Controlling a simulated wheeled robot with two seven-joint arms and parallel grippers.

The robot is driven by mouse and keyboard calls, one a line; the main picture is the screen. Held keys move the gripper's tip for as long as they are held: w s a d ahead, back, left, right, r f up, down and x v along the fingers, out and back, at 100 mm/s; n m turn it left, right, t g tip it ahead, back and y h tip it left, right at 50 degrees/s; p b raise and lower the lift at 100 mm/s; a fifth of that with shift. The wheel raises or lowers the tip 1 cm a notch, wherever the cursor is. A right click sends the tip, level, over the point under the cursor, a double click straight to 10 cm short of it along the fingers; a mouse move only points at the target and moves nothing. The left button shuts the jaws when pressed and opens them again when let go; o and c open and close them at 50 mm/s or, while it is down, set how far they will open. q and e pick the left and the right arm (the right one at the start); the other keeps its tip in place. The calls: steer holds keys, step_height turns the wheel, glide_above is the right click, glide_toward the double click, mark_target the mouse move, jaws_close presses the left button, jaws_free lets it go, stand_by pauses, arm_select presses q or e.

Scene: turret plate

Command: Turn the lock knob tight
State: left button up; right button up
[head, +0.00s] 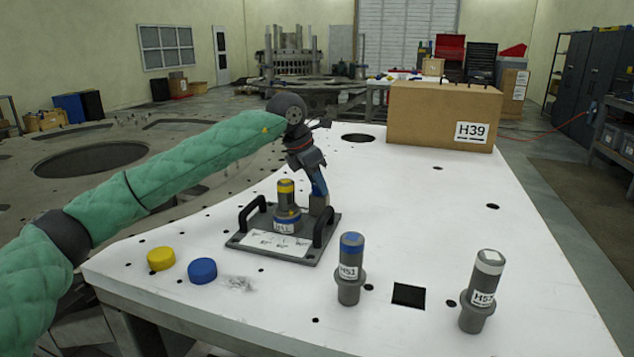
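A dark grey plate (271,256) with two black handles lies on the white table. A grey cylinder (286,196) with a yellow top and a blue band stands upright on it, with a label partly readable. My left gripper (319,203) reaches in from the left and points down at the plate's back right corner, just right of the cylinder. A small grey block shape shows at its tip; I cannot tell whether this is the fingertips or the lock knob. The knob is not clearly visible, and the finger gap is hidden. My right gripper is out of view.
Two upright grey cylinders, H51 (350,272) with a blue top and H53 (482,291) with a white top, stand at the front right. A yellow cap (161,259) and a blue cap (202,271) lie front left. A cardboard box, H39 (431,115), stands behind.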

arm_select(q)
steer(key=o, duration=0.4)
steer(key=shift+o, duration=0.2)
steer(key=shift+a+r, duration=0.2)
steer(key=shift+r, duration=0.25)
steer(key=v, duration=0.6)
steer(key=shift+r+b, duration=0.4)
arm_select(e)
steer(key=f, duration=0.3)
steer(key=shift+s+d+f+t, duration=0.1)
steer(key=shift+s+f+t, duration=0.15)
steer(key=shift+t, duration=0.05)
arm_select(q)
steer(key=shift+s+a, duration=0.1)
steer(key=shift+a, duration=0.1)
